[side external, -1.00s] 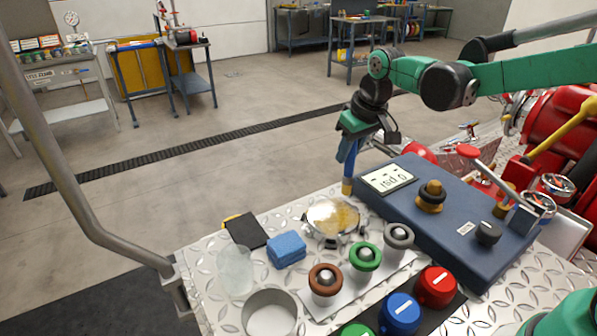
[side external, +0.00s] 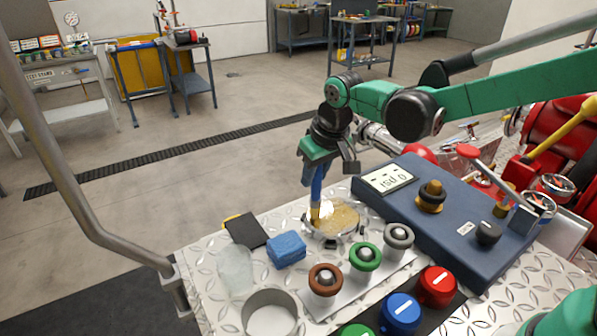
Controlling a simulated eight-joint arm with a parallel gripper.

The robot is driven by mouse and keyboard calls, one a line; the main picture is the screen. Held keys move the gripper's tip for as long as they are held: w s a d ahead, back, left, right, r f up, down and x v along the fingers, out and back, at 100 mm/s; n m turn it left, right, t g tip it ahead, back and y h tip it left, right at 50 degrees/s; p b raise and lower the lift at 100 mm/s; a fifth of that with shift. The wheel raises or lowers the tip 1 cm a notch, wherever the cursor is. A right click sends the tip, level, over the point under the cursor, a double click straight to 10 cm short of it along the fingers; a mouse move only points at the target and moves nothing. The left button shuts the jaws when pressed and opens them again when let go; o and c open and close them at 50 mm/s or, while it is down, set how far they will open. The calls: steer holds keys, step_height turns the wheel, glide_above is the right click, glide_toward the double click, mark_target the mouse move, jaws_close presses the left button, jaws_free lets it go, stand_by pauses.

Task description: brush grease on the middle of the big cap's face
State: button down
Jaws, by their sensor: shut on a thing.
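The big cap (side external: 349,228) lies face up on the tread-plate deck, with silver lugs around its rim. Yellowish grease (side external: 345,215) covers much of its face, and a pale patch shows near the brush. My gripper (side external: 317,168) is shut on a blue-handled brush (side external: 318,188) and holds it nearly upright over the left part of the cap. The brush's yellowish tip is at the cap's face and looks to be touching it. The gripper's fingers are partly hidden by its own body.
A blue sponge (side external: 286,249), a black pad (side external: 245,230), a clear cup (side external: 236,268) and a metal ring-shaped container (side external: 270,312) stand left and in front. Brown, green and grey ringed caps (side external: 365,257) stand close in front. A blue gauge box (side external: 450,215) is at right.

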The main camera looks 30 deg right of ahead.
steer(key=shift+a, duration=0.5)
steer(key=shift+s, duration=0.4)
steer(key=shift+s+d, duration=0.35)
steer(key=shift+d, duration=3.9)
steer(key=shift+s+a, duration=0.2)
steer(key=shift+s, duration=0.6)
glide_above(315, 203)
steer(key=s, duration=0.2)
steer(key=shift+w, duration=0.1)
step_height(315, 203, up, 8)
